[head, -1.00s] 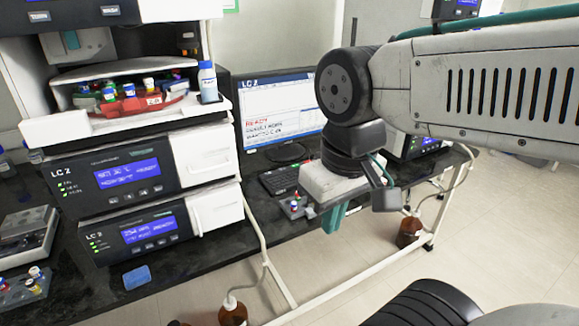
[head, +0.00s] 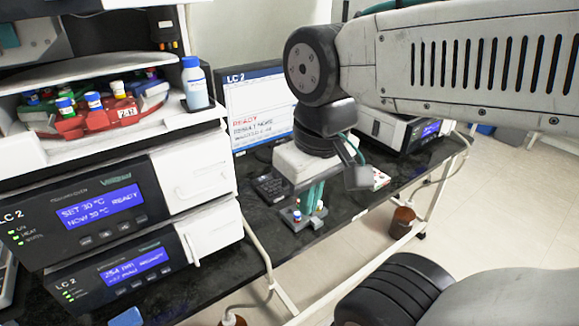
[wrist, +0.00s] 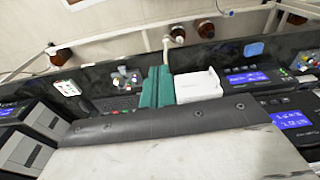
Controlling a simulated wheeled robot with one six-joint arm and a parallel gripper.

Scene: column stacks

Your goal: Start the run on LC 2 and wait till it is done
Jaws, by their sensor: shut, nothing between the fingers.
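The LC 2 column stack stands at left in the head view. Its oven unit (head: 100,207) shows "SET 30 °C READY, NOW 30 °C"; the detector below (head: 135,268) has a lit blue display that is hard to read. The LC 2 monitor (head: 258,104) shows red "READY" and what looks like "RESULT NONE"; my arm covers its right part. My gripper (head: 312,200) is shut and empty, pointing down over the bench near the keyboard's right side.
A small vial rack (head: 300,219) stands close to my fingertips. An open tray of capped vials (head: 95,112) and a bottle (head: 195,84) sit on the stack. Another instrument (head: 425,133) stands at back right. A brown bottle (head: 402,219) is below the bench.

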